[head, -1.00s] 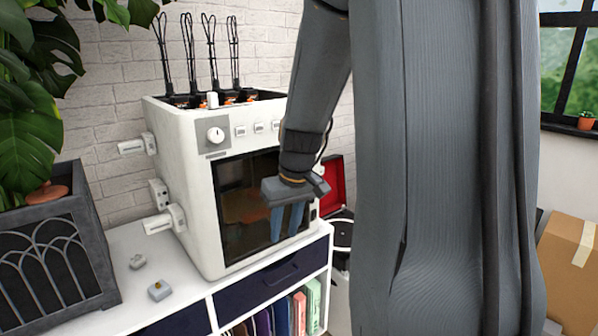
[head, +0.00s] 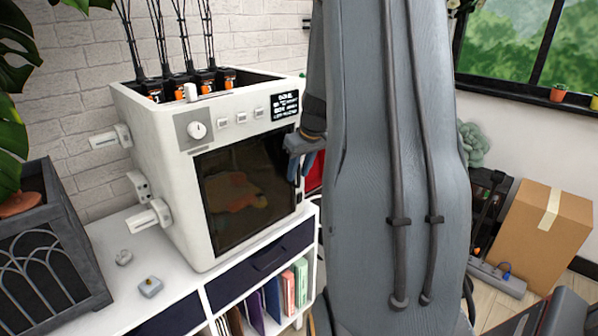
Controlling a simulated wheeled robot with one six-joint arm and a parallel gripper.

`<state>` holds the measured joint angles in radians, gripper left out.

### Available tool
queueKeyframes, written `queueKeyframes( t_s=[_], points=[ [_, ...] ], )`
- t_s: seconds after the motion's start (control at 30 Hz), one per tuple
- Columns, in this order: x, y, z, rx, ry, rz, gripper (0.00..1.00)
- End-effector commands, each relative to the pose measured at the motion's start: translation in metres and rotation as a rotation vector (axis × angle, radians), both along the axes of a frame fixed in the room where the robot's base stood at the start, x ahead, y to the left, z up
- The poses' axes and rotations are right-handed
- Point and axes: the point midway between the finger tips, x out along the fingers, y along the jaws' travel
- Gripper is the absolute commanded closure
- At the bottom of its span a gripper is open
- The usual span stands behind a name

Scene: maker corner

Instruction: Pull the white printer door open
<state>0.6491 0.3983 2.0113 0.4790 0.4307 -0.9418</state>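The white printer (head: 160,165) stands on the white cabinet at the left. An orange-brown shape shows dimly behind the window. My gripper (head: 302,168) is at the right edge of the door, its blue-grey fingers pointing down. My own arm hides part of the gripper and the space right of the printer. I cannot tell whether the fingers are apart or touch the door or its handle.
The white cabinet (head: 95,262) holds a dark drawer and several books (head: 288,290). Small parts (head: 150,287) lie on its top, and a dark planter (head: 48,250) stands at the left.

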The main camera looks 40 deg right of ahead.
Motion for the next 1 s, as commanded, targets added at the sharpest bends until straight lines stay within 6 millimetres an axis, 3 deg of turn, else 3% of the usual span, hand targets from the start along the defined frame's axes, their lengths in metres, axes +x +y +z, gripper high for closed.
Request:
queueKeyframes(
  t_s=[0.43,0.47,0.63,1.0],
  points=[
    [0.0033,-0.0017,-0.0113,0.0,0.001,-0.002,0.71],
    [0.0033,-0.0017,-0.0113,0.0,0.001,-0.003,0.73],
    [0.0032,-0.0018,-0.0113,0.0,0.001,-0.003,1.0],
    [0.0009,0.0009,-0.0106,-0.001,0.0,-0.011,1.0]
  ],
)
